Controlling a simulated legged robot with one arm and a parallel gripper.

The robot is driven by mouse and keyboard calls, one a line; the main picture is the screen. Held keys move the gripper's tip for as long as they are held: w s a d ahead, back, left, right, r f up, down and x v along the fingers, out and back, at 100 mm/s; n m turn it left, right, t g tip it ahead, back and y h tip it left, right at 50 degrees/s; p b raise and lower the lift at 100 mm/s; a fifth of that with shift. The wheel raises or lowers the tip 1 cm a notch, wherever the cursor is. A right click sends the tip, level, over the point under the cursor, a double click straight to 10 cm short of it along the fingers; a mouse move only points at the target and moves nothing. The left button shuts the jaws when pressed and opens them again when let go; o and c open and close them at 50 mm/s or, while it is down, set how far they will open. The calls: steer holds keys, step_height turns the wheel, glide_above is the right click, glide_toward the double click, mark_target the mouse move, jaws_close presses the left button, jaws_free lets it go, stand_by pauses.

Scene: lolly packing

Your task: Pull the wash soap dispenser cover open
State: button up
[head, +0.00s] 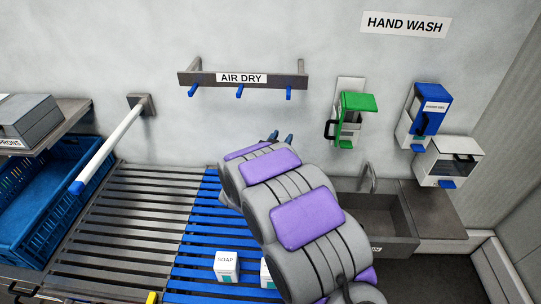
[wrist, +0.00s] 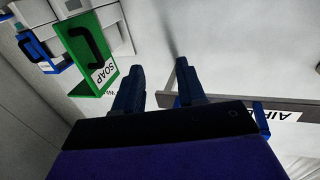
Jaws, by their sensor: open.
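The wash soap dispenser (head: 348,86) is on the wall under the HAND WASH sign. Its green cover (head: 358,102) has a black handle (head: 331,130) on the left; I cannot tell how far the cover is open. In the wrist view the green cover (wrist: 78,58) is at upper left, with a black handle and a SOAP label. My gripper (wrist: 160,72) has its two dark blue fingers apart with nothing between them. In the head view my gripper (head: 281,137) is left of the dispenser, apart from it, partly hidden behind my arm.
A blue dispenser (head: 430,108) and a white box (head: 448,162) are on the wall to the right, near a sink (head: 372,212). The AIR DRY rack (head: 242,79) with blue hooks is left of the dispenser. Soap cartons (head: 227,267) stand on the blue slats. A blue crate (head: 20,245) is at left.

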steer(key=b+v, duration=0.1)
steer(key=v, duration=1.5)
steer(key=shift+s, duration=0.15)
steer(key=shift+f, duration=0.1)
step_height(320, 180, down, 4)
steer(key=w+a+n+g+y+b, duration=0.1)
steer(key=a+g+y+b, duration=0.25)
steer(key=y, duration=0.25)
steer(key=s+d+f+n+g+y+b, duration=0.1)
steer(key=s+f+n+g+y+b, duration=0.15)
steer(key=s+g+y+b, duration=0.4)
steer(key=s+d+f+g+h+b, duration=0.1)
steer(key=s+d+f+g+h, duration=0.1)
steer(key=s+d, duration=0.4)
steer(key=s+d+f+g+h+b, duration=0.1)
steer(key=s+d, duration=0.6)
steer(key=s, duration=0.8)
steer(key=s+d+f+g+h+b, duration=0.2)
steer(key=s+d+g, duration=0.3)
steer(key=s, duration=0.5)
steer(key=shift+s+d+f+n+h, duration=0.25)
steer(key=shift+d+f+n+h, duration=0.15)
steer(key=shift+d, duration=0.8)
